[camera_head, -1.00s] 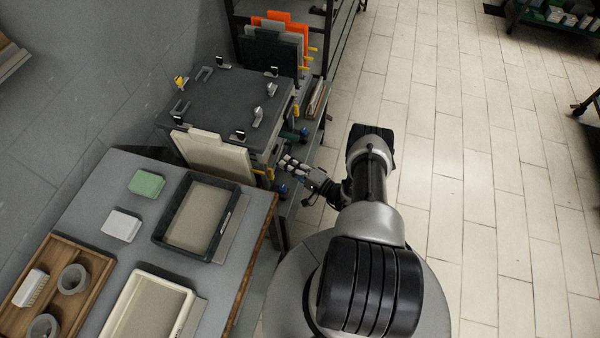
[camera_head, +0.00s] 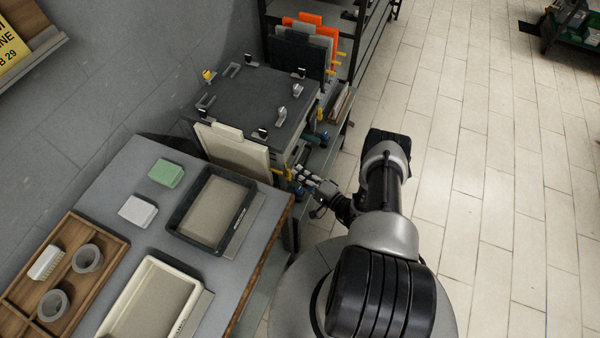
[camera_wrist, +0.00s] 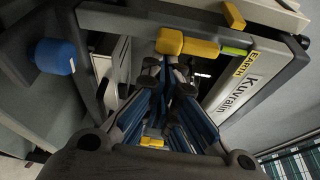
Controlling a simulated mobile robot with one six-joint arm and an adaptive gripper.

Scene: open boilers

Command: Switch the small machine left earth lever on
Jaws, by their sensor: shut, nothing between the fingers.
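The small machine (camera_head: 255,105) is a dark grey box with metal clips on top, beside the grey table. In the wrist view a yellow lever handle (camera_wrist: 188,43) lies across the machine's front, with a green strip (camera_wrist: 235,51) at its right end. A yellow label reading EARTH (camera_wrist: 242,66) is just to the right, above the word Kuvrain. My gripper (camera_head: 300,176) is at the machine's front side. In the wrist view its fingers (camera_wrist: 168,68) are shut and empty, their tips just below the yellow handle. I cannot tell whether they touch it.
A blue knob (camera_wrist: 54,57) sticks out left of the fingers. A cream panel (camera_head: 232,150) leans against the machine. The grey table (camera_head: 110,185) holds trays and small blocks. A rack (camera_head: 350,45) stands behind, and the tiled floor (camera_head: 480,190) at right is clear.

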